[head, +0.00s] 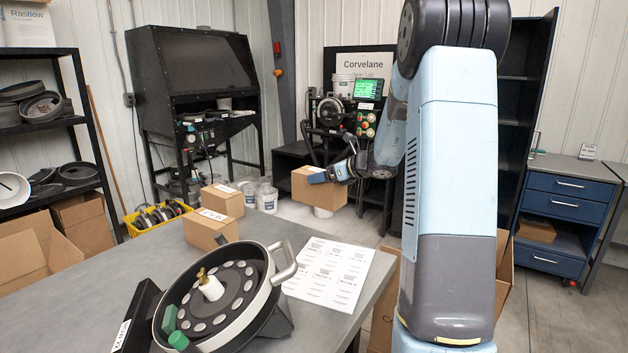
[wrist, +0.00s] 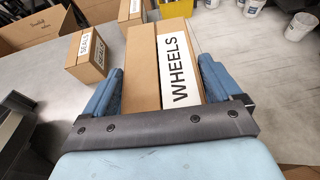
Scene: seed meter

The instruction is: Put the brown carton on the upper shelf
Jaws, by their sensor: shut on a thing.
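My gripper (head: 322,178) is shut on a brown carton (head: 321,192), held in the air beyond the far right edge of the grey table. In the wrist view the carton (wrist: 144,72) lies between the two blue fingers of my gripper (wrist: 160,85), and a white label on it reads WHEELS. The black rack (head: 76,124) at the left has shelves with dark round pans; its upper shelf level shows some pans near the wall. A tall black cabinet (head: 521,120) with shelves stands behind my arm at the right, partly hidden by it.
Two smaller cartons, the farther one (head: 222,200) and the nearer one (head: 209,230), stand on the grey table (head: 120,275). A round seed meter (head: 220,295) and a printed sheet (head: 328,272) lie in front. Blue drawers (head: 566,198) stand at the right.

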